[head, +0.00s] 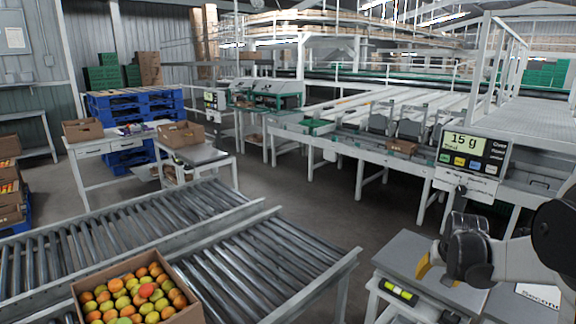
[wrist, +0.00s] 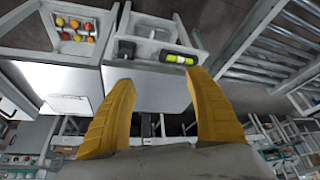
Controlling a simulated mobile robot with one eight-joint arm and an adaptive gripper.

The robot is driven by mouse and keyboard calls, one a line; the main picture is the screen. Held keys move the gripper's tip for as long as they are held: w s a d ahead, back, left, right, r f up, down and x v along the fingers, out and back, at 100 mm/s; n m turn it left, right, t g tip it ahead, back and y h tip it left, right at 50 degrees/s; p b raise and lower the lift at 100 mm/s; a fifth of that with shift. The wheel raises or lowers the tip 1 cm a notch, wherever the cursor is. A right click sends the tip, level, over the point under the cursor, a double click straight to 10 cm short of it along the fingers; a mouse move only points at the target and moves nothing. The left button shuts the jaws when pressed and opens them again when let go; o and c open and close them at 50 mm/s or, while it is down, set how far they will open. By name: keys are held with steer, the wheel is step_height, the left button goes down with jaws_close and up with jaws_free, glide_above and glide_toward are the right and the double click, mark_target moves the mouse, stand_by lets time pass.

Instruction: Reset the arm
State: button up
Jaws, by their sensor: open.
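My gripper (head: 435,274) is at the lower right of the head view, over a grey-topped bench (head: 408,248). In the wrist view my gripper (wrist: 160,80) shows its two yellow fingers spread wide apart, with nothing between them. The grey bench top (wrist: 148,90) lies beyond the fingers. My arm reaches in from the right edge of the head view, with the gripper at its left end.
A black and yellow-green device (head: 398,291) lies at the bench front. Open floor (head: 335,210) lies between conveyor and sorting line.

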steer(key=s+a+r+n+t+y, duration=0.1)
steer(key=s+a+r+n, duration=0.1)
steer(key=s+a+r, duration=0.55)
steer(key=s+a+r+n+t, duration=0.1)
steer(key=s+a+r, duration=0.3)
steer(key=s+a, duration=0.7)
steer(key=s+a+f+n+y, duration=0.1)
steer(key=s+a+f, duration=0.1)
steer(key=s+a, duration=0.4)
steer(key=shift+s+a+f+n, duration=0.15)
steer(key=shift+s+a+n, duration=0.2)
steer(key=shift+a, duration=0.5)
